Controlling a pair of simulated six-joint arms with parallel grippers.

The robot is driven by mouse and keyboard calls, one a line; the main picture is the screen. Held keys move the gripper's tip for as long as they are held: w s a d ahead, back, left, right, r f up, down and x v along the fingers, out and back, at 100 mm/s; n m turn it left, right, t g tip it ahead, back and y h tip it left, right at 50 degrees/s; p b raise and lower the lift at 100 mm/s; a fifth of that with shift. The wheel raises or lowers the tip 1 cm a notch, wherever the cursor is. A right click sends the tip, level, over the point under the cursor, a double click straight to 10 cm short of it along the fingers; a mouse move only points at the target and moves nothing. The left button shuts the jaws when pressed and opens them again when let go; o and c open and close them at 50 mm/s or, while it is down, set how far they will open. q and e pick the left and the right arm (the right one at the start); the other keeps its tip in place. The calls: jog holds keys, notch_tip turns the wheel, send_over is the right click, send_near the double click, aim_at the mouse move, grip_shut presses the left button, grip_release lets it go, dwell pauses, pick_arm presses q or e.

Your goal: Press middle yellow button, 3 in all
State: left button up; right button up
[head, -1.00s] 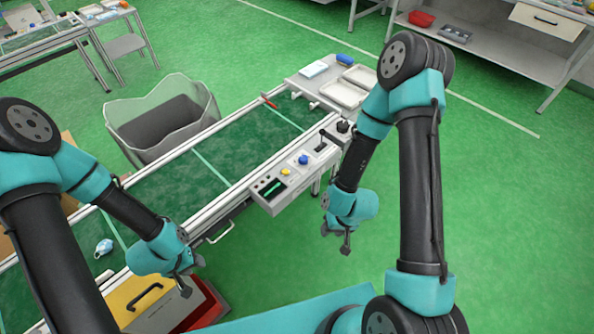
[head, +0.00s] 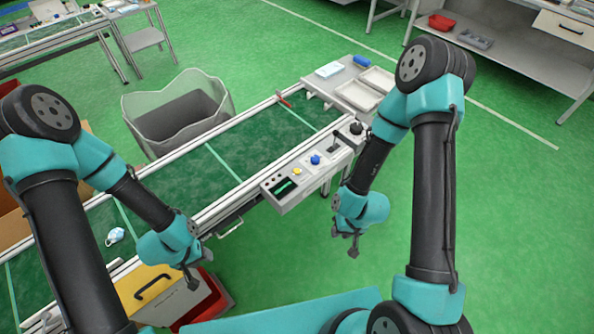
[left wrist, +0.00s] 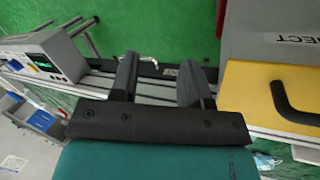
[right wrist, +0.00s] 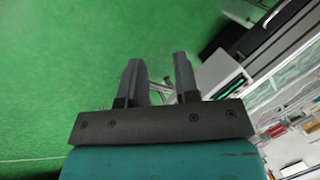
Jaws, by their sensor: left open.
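The yellow button (head: 297,171) sits on the grey control panel (head: 291,199) at the conveyor's near side, between a dark display with a green readout and a blue button (head: 315,160). My left gripper (head: 201,270) is open and empty, low and left of the panel, near the conveyor's near rail. In the left wrist view, the panel (left wrist: 72,57) is at upper left, apart from the fingers. My right gripper (head: 345,243) is open and empty, right of and below the panel, over green floor. Neither gripper touches the button.
A light blue mask (head: 115,236) lies on the green conveyor belt (head: 190,180). A yellow-topped box with a black handle (head: 153,287) and a red bin (head: 213,297) stand near my left gripper. A joystick (head: 336,143) rises beyond the blue button. Trays (head: 358,95) are at the far end.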

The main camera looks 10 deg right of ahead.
grip_shut()
dwell(1.4)
